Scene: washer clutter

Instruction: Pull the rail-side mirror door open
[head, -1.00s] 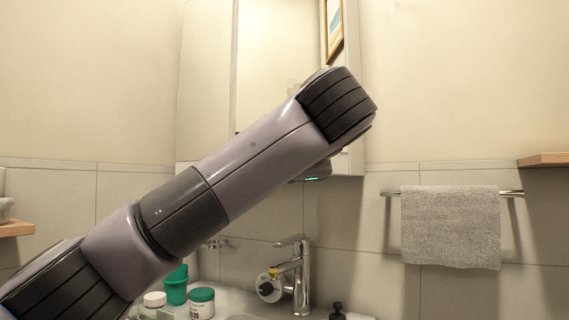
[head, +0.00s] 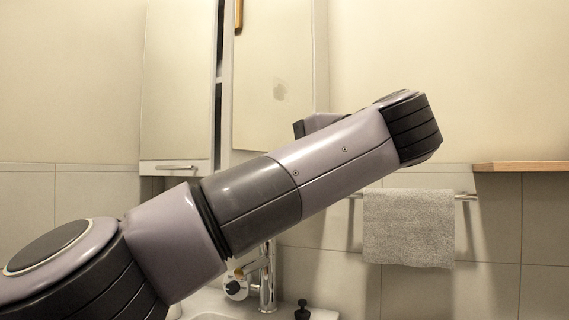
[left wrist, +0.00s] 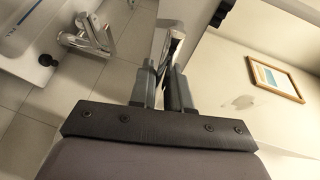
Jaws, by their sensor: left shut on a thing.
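The rail-side mirror door (head: 272,75) stands partly open on the right of the cabinet, with a dark gap along its left edge in the head view. In the left wrist view the mirror door (left wrist: 222,75) fills the right side. My left gripper (left wrist: 167,75) is shut on the door's bar handle (left wrist: 172,42), one finger on each side of it. In the head view my left arm crosses in front and hides the handle and most of the gripper.
The other mirror door (head: 176,80) is shut, with its handle (head: 175,167) low. A chrome faucet (head: 267,285) stands below my arm.

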